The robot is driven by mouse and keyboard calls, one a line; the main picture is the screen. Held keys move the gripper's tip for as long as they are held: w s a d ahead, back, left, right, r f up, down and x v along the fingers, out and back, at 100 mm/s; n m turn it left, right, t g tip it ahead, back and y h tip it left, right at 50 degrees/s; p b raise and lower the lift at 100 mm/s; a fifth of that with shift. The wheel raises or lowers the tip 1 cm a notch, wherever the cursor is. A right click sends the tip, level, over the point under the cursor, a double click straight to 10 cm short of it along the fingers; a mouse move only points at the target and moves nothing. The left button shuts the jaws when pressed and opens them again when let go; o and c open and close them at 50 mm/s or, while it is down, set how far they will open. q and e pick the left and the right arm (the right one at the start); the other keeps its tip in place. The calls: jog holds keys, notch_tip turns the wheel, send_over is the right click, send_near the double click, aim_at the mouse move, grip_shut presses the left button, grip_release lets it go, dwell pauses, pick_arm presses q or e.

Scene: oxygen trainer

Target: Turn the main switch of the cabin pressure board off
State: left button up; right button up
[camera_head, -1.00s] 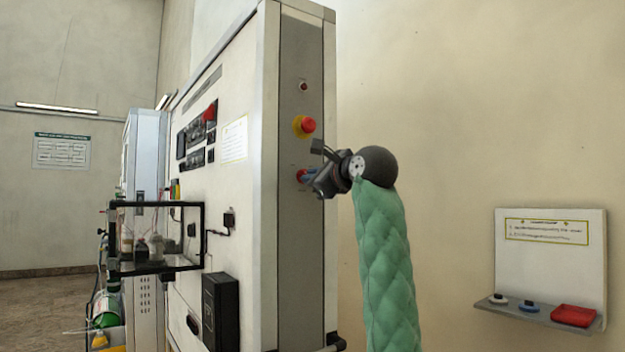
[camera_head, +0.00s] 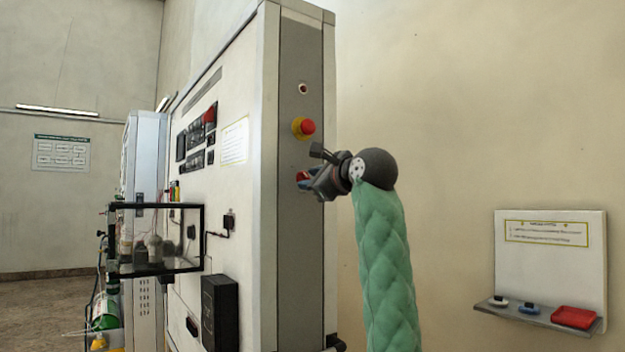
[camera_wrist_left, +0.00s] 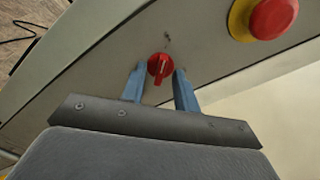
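The main switch (camera_wrist_left: 159,68) is a red rotary knob on the grey side panel of the tall cabinet. In the head view the switch (camera_head: 302,175) shows only in part behind my left gripper (camera_head: 307,181). In the left wrist view my left gripper (camera_wrist_left: 158,80) has its two blue fingers apart, one on each side of the red knob. A gap shows between each finger and the knob, so the gripper is open around it. My right gripper is in neither view.
A wall shelf (camera_head: 540,313) with a red tray (camera_head: 573,317) is at the right. A black-framed stand (camera_head: 160,270) is at the left.

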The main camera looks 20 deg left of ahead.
pick_arm(q)
jog(key=v, duration=0.7)
jog(key=shift+s+d, duration=0.25)
jog(key=shift+d, duration=0.1)
